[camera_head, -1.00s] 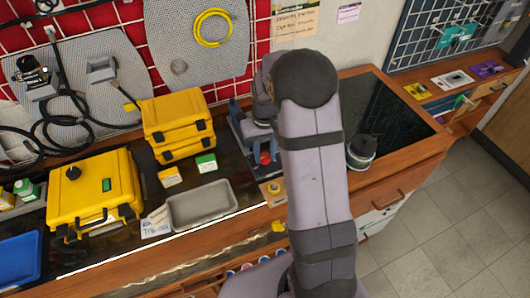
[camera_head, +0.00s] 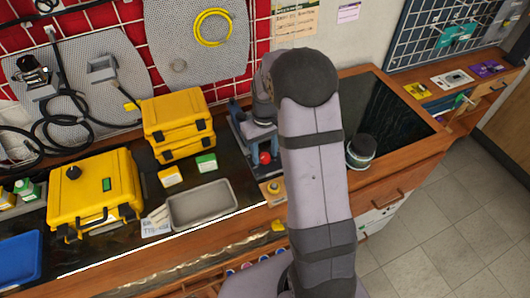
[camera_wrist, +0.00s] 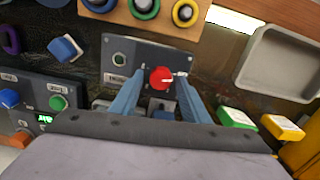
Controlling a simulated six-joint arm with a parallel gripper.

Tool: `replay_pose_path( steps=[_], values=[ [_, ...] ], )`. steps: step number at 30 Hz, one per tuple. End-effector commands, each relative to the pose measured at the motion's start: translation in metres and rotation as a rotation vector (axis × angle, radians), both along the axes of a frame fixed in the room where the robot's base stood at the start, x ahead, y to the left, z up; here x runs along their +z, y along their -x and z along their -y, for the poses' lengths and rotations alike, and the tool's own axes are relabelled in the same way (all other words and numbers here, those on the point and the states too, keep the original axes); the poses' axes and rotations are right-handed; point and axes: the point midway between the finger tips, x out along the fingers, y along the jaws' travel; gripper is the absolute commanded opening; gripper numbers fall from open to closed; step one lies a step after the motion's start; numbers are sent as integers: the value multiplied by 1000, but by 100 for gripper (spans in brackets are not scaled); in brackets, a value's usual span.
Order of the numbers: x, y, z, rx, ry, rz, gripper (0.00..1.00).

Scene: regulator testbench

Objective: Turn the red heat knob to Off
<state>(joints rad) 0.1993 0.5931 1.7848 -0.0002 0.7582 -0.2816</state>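The red knob (camera_wrist: 161,77) sits near the middle of the wrist view, with a pale pointer mark toward its right side. My gripper (camera_wrist: 160,75) has its two blue fingers apart, one on either side of the knob. Small gaps seem to show between the fingertips and the knob; contact is not clear. In the head view the red knob (camera_head: 265,158) shows just left of my arm, which hides most of the gripper and part of the bench device. Any Off label by the knob cannot be read.
A grey panel with a round dial (camera_wrist: 119,59) lies beside the knob. A control box with a blue knob (camera_wrist: 9,98) and green display stands at left. A grey tray (camera_head: 200,205), green box (camera_head: 206,163) and yellow cases (camera_head: 178,125) are nearby.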

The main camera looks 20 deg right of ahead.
Motion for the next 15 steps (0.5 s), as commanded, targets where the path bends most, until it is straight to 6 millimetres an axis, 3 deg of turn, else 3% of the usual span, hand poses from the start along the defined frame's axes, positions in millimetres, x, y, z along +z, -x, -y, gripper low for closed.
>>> replay_pose_path(
  steps=[10, 15],
  values=[
    [0, 1, 0, -2, -1, -4, 48],
    [10, 0, 0, -2, 0, -1, 48]
  ],
)
